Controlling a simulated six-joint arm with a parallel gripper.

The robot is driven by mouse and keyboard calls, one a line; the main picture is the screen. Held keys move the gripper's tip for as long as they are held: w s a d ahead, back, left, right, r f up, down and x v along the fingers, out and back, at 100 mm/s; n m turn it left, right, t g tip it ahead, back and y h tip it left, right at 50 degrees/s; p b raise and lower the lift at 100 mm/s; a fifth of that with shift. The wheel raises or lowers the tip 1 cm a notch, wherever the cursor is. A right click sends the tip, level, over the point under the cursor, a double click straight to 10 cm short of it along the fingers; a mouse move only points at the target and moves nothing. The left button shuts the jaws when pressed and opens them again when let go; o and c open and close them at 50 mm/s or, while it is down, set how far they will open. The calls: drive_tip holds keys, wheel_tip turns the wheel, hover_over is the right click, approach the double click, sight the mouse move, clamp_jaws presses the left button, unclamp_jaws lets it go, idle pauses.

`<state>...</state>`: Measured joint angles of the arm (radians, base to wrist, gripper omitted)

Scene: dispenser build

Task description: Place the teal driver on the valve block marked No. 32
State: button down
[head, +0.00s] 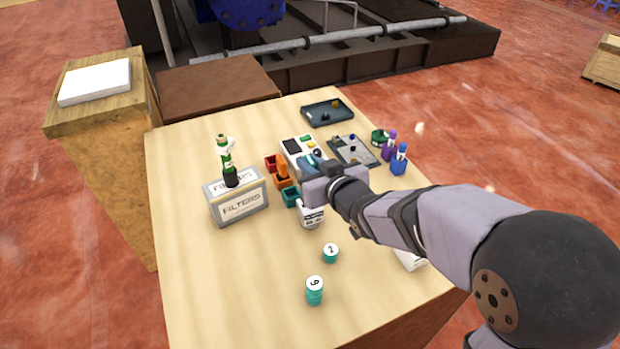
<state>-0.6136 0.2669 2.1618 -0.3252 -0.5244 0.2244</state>
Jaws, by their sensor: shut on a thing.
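My gripper (311,200) is over the middle of the table and points down. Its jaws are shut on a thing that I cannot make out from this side. A small white block (312,217) with dark print shows right under the gripper; the print is too small to read, and I cannot tell whether they touch. I cannot pick out the teal driver for sure, nor a No. 32 mark.
Red (271,163), orange (283,182) and teal (291,198) bins stand left of the gripper. A filters box (240,206) is farther left. A white device (296,152), trays (318,116) and purple and blue bottles (398,164) are behind. The front left table is clear.

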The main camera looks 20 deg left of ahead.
drive_tip(key=shift+f+p, duration=0.4)
drive_tip(key=shift+f, duration=1.75)
drive_tip(key=shift+f, duration=0.15)
drive_tip(key=c, duration=1.7)
unclamp_jaws()
drive_tip(key=shift+r, duration=0.25)
drive_tip(key=shift+s+d+b, duration=0.3)
drive_tip(key=shift+s+d, duration=0.1)
drive_tip(key=shift+b+v, duration=1.2)
drive_tip(key=shift+v, duration=4.3)
